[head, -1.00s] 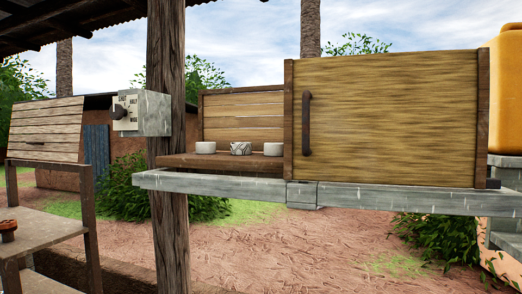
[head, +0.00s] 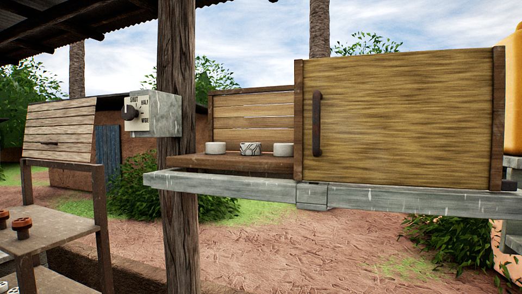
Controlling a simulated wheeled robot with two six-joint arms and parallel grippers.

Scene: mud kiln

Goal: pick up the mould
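I cannot single out a mould for sure. Two small orange-brown round pieces with dark tops, one at the left edge (head: 3,217) and one beside it (head: 22,228), stand on the wooden table (head: 62,228) at the far left. Neither of my grippers is in view.
A wooden cabinet with a closed sliding-type front (head: 400,120) sits on a grey rail (head: 240,187). Several small bowls (head: 249,149) stand on its open shelf. A dial box (head: 152,114) is fixed to a wooden post (head: 177,230). Bare ground lies beyond.

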